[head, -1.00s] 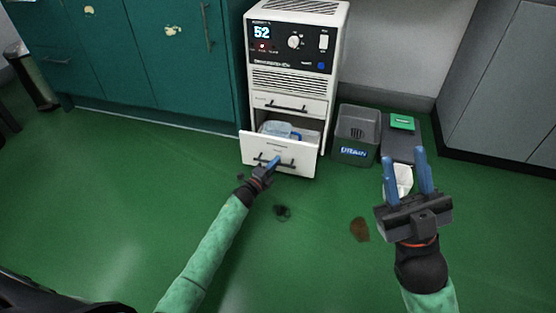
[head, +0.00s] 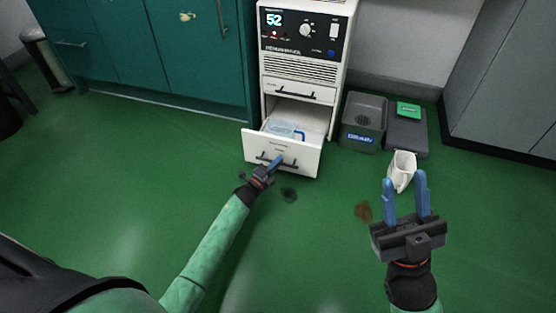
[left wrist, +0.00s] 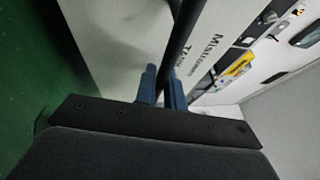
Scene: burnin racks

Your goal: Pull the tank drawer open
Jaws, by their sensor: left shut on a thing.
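The tank drawer (head: 258,153) is the lowest drawer of the white cabinet unit (head: 341,60) and stands pulled out. A clear tank with a blue part (head: 284,129) shows inside it. My left gripper (head: 276,164) is shut on the dark bar handle (head: 291,163) on the drawer front. In the left wrist view the blue fingers (left wrist: 163,84) are on either side of the black handle bar (left wrist: 182,40). My right gripper (head: 406,197) is open and empty, above the floor at the right.
A grey bin marked DRAIN (head: 363,122) stands right of the unit, beside a dark box with a green top piece (head: 408,109). A white jug (head: 402,169) stands on the floor behind my right gripper. Dark stains mark the floor. Green floor before the drawer is otherwise clear.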

